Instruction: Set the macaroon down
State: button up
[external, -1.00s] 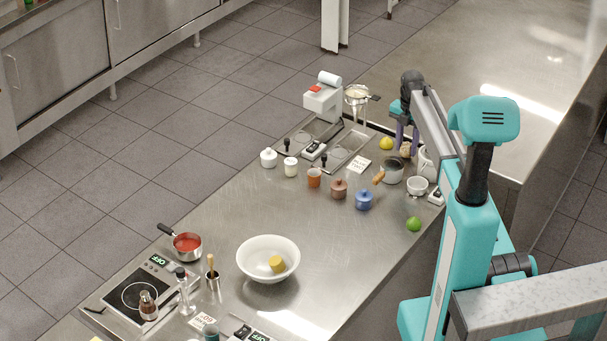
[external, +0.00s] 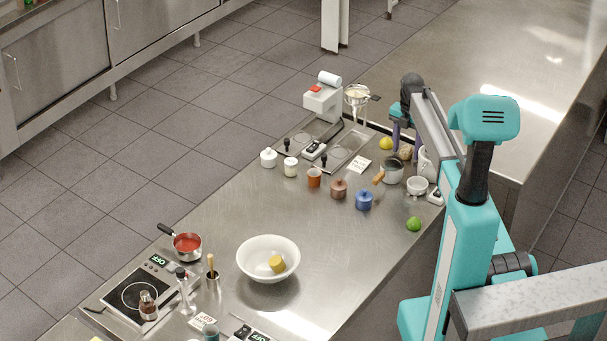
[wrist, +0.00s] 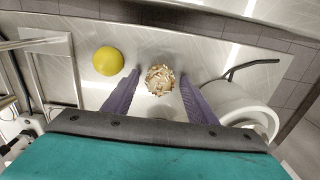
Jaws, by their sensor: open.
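The macaroon (wrist: 160,79) is a small, rough, pale brown ball. In the wrist view it lies between my two purple fingers, with a gap on each side. In the external view the macaroon (external: 405,153) appears to rest on the steel counter, beside a yellow lemon. My gripper (wrist: 159,75) is open around it and holds nothing. In the external view my gripper (external: 406,139) is at the far right end of the counter, with its fingers partly hidden by my arm.
The lemon (wrist: 108,61) is just left of my left finger. A white pot (wrist: 248,112) stands close on the right. A grey saucepan (external: 391,172) is in front. A strainer (external: 357,97) stands behind.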

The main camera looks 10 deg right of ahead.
jog(key=shift+r, duration=0.25)
notch_tip(320, 180, up, 12)
jog(key=b, duration=0.3)
dwell(0.3)
jog(key=shift+f, duration=0.1)
dwell(0.5)
